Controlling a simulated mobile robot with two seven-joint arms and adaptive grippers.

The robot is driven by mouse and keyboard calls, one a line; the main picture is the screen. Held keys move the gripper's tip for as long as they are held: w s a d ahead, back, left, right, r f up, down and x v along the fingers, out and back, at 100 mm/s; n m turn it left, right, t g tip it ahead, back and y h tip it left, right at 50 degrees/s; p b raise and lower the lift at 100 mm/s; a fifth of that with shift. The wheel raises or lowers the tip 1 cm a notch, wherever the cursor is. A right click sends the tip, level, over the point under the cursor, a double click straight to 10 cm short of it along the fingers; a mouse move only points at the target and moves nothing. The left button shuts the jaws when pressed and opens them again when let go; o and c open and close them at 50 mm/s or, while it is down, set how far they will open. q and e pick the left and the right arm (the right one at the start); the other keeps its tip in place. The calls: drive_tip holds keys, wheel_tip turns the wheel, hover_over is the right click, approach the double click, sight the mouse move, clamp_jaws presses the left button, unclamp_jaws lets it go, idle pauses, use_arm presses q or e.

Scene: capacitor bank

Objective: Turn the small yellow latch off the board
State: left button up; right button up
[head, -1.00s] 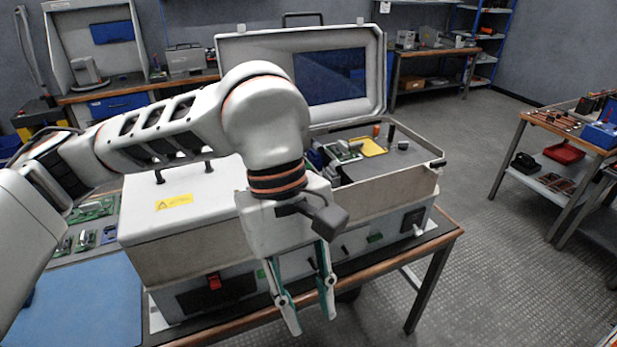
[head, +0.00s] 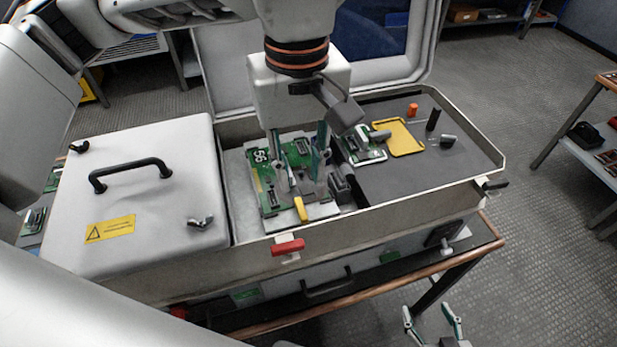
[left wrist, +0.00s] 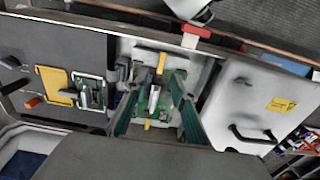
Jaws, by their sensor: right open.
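The green board (head: 264,183) lies inside the open bay of the grey case. A small yellow latch (head: 300,209) stands at its near edge, beside the red handle; the latch also shows in the left wrist view (left wrist: 161,62). A second yellow piece (left wrist: 148,124) shows at the board's opposite edge in that view. My left gripper (head: 302,187) points down over the board, its fingers apart on either side of a grey part (left wrist: 153,98). The latch is outside the fingers, on the near side. I cannot tell whether the fingertips touch the board. My right gripper (head: 432,322) is open and empty, low in front of the case.
A red handle (head: 288,246) sits on the case's front wall (head: 370,219). A white cover (head: 150,205) with a black handle is to the left. A grey panel with a yellow frame (head: 398,137) and small board is to the right. The raised lid stands behind.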

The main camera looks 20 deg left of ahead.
sight(301, 208)
use_arm(q)
drive_tip(key=f, duration=0.7)
drive_tip(key=shift+s+f, duration=0.25)
clamp_jaws()
